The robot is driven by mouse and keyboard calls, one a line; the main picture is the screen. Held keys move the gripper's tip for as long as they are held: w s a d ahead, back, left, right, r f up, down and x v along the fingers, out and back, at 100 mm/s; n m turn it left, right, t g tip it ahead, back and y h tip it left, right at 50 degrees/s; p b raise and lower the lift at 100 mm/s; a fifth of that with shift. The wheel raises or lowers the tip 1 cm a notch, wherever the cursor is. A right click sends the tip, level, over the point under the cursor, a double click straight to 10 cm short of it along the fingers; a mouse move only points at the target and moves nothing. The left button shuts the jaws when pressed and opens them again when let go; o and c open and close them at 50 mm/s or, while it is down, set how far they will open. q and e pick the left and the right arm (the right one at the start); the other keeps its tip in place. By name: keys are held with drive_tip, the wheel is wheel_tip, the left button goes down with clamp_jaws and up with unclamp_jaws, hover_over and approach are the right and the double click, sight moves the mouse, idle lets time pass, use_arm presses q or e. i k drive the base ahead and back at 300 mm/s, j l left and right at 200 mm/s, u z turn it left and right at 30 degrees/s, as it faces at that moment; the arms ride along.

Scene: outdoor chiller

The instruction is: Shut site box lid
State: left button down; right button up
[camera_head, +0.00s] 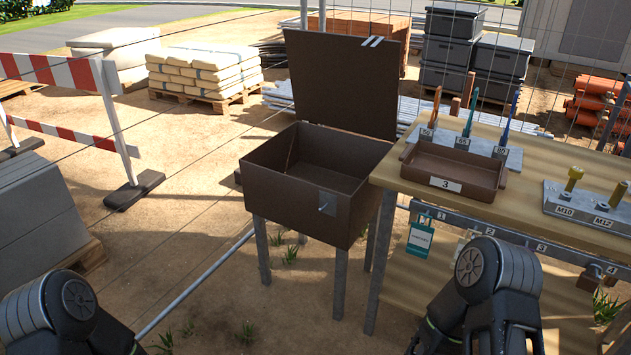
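The site box (296,200) is a dark brown metal box on thin legs, in the middle of the head view. Its lid (342,85) stands open, raised upright at the back edge, with two light strips near its top. The box looks empty inside. A small latch or handle (323,208) shows on its front wall. My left arm shows at the bottom left and my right arm at the bottom right, in front of the wooden bench. Both grippers are out of the picture, so their state does not show.
A wooden bench (510,207) stands close to the box's right side. It bears a brown tray (452,168) marked 3, a tool rack and a bolt plate (590,208). A red-white barrier (80,75) and grey blocks stand at the left. Sandy ground lies left of the box.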

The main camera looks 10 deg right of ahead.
sight(348, 82)
drive_tip(key=i+j, duration=0.2)
drive_tip(key=i, duration=0.25)
drive_tip(key=i+j, duration=0.25)
drive_tip(key=i, duration=0.15)
drive_tip(key=i+j, duration=0.2)
drive_tip(key=i, duration=0.25)
drive_tip(key=i+j, duration=0.2)
drive_tip(key=i, duration=0.2)
